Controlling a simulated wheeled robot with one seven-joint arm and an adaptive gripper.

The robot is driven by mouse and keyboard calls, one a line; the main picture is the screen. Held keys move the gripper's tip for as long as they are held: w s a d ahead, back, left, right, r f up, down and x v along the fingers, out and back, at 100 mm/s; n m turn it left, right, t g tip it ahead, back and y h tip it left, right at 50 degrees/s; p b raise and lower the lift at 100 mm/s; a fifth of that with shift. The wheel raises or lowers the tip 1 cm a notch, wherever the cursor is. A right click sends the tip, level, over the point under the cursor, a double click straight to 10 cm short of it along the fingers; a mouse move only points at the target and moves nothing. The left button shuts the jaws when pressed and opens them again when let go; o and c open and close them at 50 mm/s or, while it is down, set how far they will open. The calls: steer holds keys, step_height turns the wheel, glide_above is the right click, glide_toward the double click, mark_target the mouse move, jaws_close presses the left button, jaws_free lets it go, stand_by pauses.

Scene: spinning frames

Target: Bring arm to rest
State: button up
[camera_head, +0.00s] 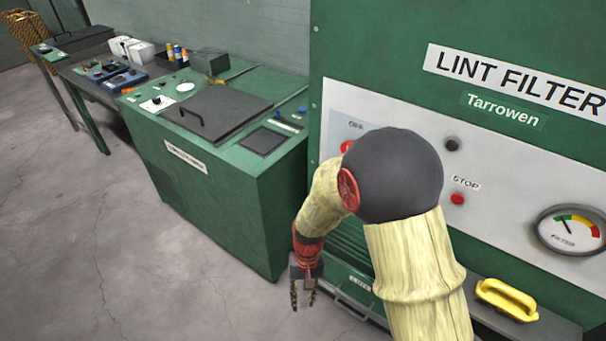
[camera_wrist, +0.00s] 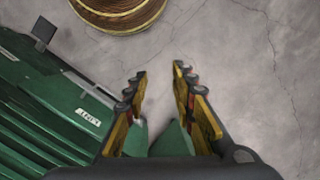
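My arm reaches down in front of the green lint filter machine (camera_head: 345,85) in the head view. My gripper (camera_head: 303,303) hangs low by the machine's lower front, above the concrete floor. In the wrist view my gripper (camera_wrist: 160,80) shows its two fingers apart, with a gap of bare floor between the tips. Nothing is held between them. A lower part of the machine marked LINT (camera_wrist: 88,117) lies to the left of the fingers. My arm hides part of the machine's panel.
A green cabinet (camera_head: 210,225) with a dark lid stands left of the machine. A yellow handle (camera_head: 507,299) is at the lower right. A round brown coil-like object (camera_wrist: 118,12) lies beyond the fingers. Open floor (camera_head: 90,240) spreads to the left.

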steer(key=s+d+r+t+p, duration=0.1)
steer(key=s+d+r, duration=0.3)
steer(key=r, duration=0.9)
steer(key=s+d+r+t+p, duration=0.1)
steer(key=s+d+r+t, duration=0.2)
steer(key=d+r, duration=0.5)
steer(key=s+d+r+m+t+p, duration=0.1)
steer(key=s+d+r+t, duration=0.3)
steer(key=r, duration=1.3)
steer(key=d, duration=0.2)
steer(key=shift+s+d+r+h+p, duration=0.3)
steer(key=shift+d+r+p, duration=0.1)
